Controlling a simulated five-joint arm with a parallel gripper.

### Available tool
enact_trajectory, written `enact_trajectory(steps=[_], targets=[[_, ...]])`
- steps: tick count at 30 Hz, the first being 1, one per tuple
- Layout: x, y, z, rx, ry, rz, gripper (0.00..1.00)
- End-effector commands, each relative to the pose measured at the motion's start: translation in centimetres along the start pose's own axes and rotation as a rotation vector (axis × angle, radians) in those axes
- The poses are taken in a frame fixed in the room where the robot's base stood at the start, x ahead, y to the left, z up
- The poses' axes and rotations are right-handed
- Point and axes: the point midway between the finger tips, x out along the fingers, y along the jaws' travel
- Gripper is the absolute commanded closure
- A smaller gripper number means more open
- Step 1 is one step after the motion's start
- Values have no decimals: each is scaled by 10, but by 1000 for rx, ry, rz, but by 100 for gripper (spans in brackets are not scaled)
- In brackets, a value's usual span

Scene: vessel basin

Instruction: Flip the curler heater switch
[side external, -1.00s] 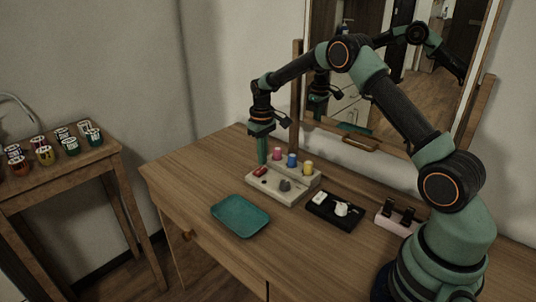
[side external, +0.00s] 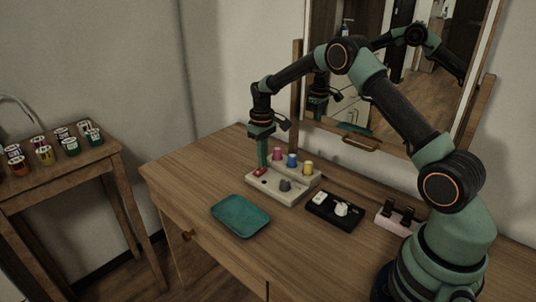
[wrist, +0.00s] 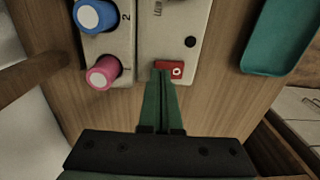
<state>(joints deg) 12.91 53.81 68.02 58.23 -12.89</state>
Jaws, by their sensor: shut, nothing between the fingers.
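The curler heater (side external: 290,190) is a pale box on the wooden dresser, with pink, blue and yellow rollers along its back. Its red rocker switch (side external: 259,172) sits at the left end of the panel. In the wrist view the red switch (wrist: 177,70) shows a white ring mark at its right end. My gripper (side external: 262,165) is shut and empty, its green fingers pointing down at the switch. In the wrist view the fingertips (wrist: 161,74) overlap the switch's left end. I cannot tell whether they touch it, or which way the rocker is tilted.
The pink roller (wrist: 103,73) and blue roller (wrist: 96,15) stand close to my fingers. A teal tray (side external: 240,216) lies in front of the heater. A black tray (side external: 335,211) with white items is to the right. A mirror (side external: 405,75) stands behind.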

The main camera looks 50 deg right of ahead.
Motion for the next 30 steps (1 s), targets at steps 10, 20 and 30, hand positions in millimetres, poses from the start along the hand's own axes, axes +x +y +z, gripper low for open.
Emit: enact_trajectory(steps=[10, 20, 30], targets=[[5, 0, 0, 0, 1, 0, 100], [9, 0, 0, 0, 1, 0, 100], [7, 0, 0, 0, 2, 0, 100]])
